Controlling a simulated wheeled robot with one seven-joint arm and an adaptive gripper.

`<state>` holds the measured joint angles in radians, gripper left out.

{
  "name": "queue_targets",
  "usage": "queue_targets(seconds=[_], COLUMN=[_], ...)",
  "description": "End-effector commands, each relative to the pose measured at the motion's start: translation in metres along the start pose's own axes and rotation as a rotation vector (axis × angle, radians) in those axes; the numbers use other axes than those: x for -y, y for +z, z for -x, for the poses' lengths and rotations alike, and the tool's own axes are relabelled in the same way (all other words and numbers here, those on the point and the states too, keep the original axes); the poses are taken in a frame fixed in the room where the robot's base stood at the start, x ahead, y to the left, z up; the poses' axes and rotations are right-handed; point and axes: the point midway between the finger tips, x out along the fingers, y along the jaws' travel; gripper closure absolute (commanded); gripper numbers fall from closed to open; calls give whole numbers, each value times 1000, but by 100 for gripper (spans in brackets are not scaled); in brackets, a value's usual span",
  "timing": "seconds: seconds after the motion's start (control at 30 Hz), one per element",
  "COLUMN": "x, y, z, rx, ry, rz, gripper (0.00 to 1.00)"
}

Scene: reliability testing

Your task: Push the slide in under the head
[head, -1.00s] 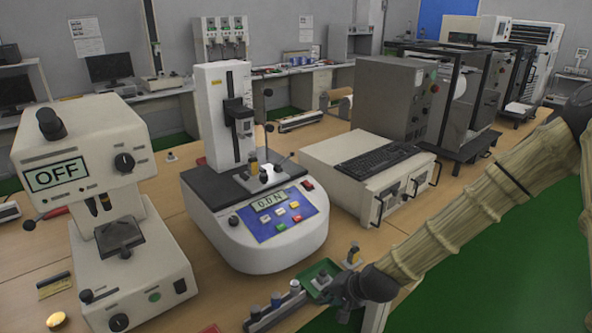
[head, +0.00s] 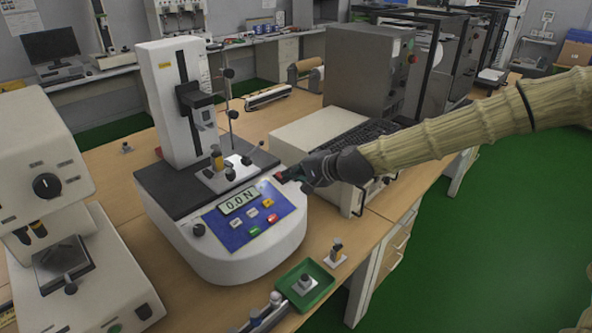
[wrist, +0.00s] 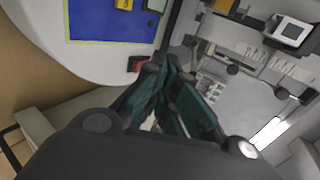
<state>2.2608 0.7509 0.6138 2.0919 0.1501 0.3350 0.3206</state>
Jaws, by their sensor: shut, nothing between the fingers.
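The white tester (head: 222,262) stands on the bench, its display reading 0.0 N. Its dark head (head: 200,112) hangs on the upright column, above the bed. A pale metal slide (head: 237,175) lies on the dark bed, with a small brown post (head: 217,158) standing at its left side. The post looks below and slightly in front of the head; exact alignment is unclear. My gripper (head: 283,178) is shut and empty at the tester's front right corner, beside the red switch. In the wrist view its dark green fingers (wrist: 165,85) are close to the red switch (wrist: 137,64).
A thin upright rod with knobs (head: 231,105) stands beside the slide. A keyboard (head: 350,143) on a pale cabinet is right of the tester, beneath my arm. A green tray (head: 322,288) and a small post stand in front. Another white instrument (head: 75,240) is at left.

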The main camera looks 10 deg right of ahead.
Motion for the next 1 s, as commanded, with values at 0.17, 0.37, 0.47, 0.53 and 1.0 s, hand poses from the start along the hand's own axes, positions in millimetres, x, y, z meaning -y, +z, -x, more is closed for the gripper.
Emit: queue_targets(seconds=[0.17,0.37,0.47,0.53,1.0], x=[-1,0,0,-1,17], y=[0,-1,-2,-3,-2], z=[-18,-39,-49,-57,-103], rx=[0,-2,-3,-4,-3], ry=[2,1,1,1,1], rz=[0,1,0,-1,-1], gripper=[100,100,100,100,100])
